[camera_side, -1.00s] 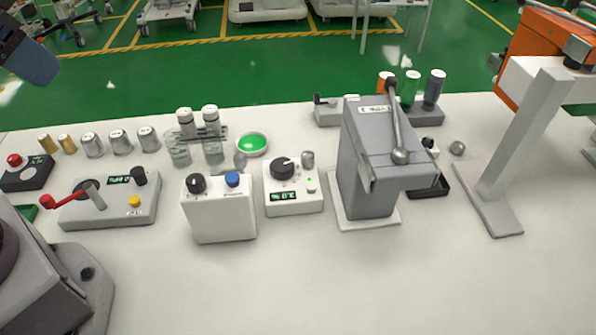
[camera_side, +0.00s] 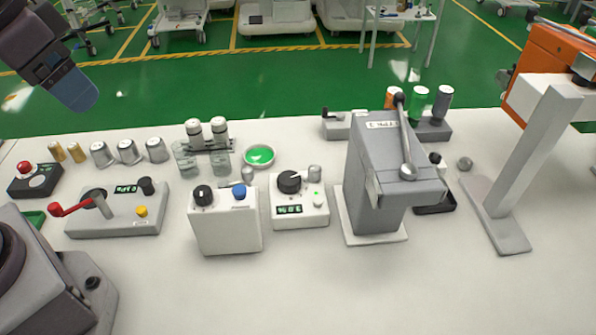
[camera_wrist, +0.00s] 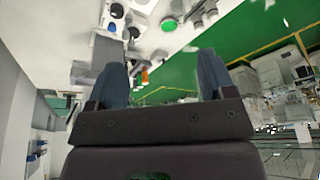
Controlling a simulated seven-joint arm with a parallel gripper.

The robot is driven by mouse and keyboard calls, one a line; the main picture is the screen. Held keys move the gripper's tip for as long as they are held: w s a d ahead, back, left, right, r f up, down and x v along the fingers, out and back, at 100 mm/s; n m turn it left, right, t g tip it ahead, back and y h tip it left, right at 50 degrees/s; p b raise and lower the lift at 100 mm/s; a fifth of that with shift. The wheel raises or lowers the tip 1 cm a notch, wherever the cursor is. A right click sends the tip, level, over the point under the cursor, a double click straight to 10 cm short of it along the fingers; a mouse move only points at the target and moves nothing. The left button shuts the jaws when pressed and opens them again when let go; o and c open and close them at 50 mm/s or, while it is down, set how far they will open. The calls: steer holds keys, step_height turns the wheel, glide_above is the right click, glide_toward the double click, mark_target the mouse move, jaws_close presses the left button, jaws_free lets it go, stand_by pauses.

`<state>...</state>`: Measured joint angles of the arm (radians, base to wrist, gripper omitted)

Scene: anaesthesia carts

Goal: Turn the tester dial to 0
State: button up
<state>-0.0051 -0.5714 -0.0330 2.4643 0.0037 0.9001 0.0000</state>
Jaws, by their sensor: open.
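A small white box (camera_side: 300,210) in the middle of the bench carries a black dial (camera_side: 289,181), a grey knob, a small green light and a lit display (camera_side: 289,210) too small to read surely. It looks like the tester, but no label confirms it. A taller white box (camera_side: 227,228) just left of it has a black knob (camera_side: 203,195) and a blue knob (camera_side: 240,191). My gripper (camera_side: 82,97) is high at the upper left, well away from both boxes. In the wrist view my gripper (camera_wrist: 162,72) has two blue fingers wide apart, with nothing between them.
A grey panel (camera_side: 118,222) with a red-handled lever stands at left. A grey lever press (camera_side: 375,190) stands right of the dial box. Metal cylinders and a green dish (camera_side: 259,156) lie behind. The bench front (camera_side: 290,295) is clear.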

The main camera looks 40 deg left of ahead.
steer(key=w+d+f+m+g, duration=0.2)
steer(key=w+f, duration=0.1)
steer(key=w, duration=0.3)
steer(key=w+d+f+m+g, duration=0.1)
steer(key=w+d+f, duration=0.2)
steer(key=w, duration=0.3)
steer(key=m+g, duration=0.1)
steer(key=m, duration=0.3)
glide_above(289, 178)
step_height(289, 178, down, 10)
step_height(289, 178, down, 12)
steer(key=shift+f, duration=0.2)
steer(key=c, duration=0.9)
